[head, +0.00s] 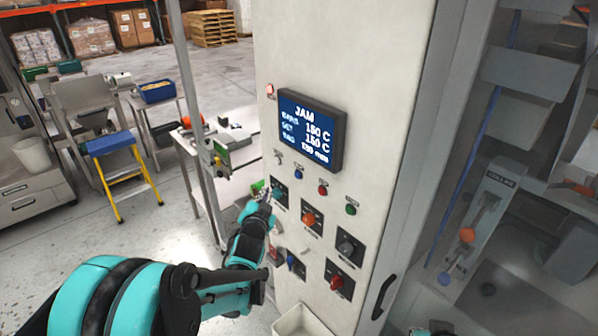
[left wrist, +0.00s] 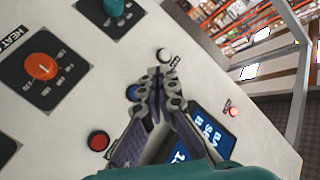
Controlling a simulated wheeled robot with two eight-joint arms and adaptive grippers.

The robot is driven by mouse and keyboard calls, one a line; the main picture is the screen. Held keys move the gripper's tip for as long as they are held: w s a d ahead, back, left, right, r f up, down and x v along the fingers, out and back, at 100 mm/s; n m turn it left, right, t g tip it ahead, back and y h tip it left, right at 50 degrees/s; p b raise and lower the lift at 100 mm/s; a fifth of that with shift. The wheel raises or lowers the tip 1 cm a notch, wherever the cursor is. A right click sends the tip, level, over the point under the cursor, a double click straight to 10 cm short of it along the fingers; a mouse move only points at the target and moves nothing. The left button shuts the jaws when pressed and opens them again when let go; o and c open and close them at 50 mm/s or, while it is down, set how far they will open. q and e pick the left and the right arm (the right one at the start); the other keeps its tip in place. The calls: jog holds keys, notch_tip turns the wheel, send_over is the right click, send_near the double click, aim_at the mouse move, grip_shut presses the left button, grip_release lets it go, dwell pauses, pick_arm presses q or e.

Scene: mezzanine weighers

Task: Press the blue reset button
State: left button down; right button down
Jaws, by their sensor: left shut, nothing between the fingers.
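The blue reset button (head: 299,174) sits in the row of small controls under the display on the pale panel. In the left wrist view the blue button (left wrist: 131,92) is partly hidden behind a finger. My left gripper (head: 263,197) is shut and empty, in front of the panel, lower and to the left of the blue button in the head view. Its closed fingertips (left wrist: 158,74) show in the left wrist view, and contact with the panel cannot be told. Only a dark and teal sliver, apparently of my right arm, shows at the bottom edge.
The display (head: 312,131) reads JAM. A lit red lamp (head: 269,90) is beside it. Teal (head: 280,192) and orange (head: 309,219) knobs are below.

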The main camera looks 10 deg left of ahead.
aim_at(297, 175)
pick_arm(q)
jog(key=w+d, duration=0.5)
jog(key=w, duration=0.2)
jog(key=shift+d, duration=0.2)
dwell(0.5)
jog(key=shift+d, duration=0.1)
dwell(1.1)
jog(key=shift+w+d, duration=0.2)
jog(key=shift+w, duration=0.1)
jog(key=shift+w+d+b, duration=0.25)
jog(key=shift+w+b, duration=0.05)
dwell(0.7)
jog(key=shift+a, duration=0.1)
jog(key=shift+s+a, duration=0.45)
jog(key=shift+s, duration=0.2)
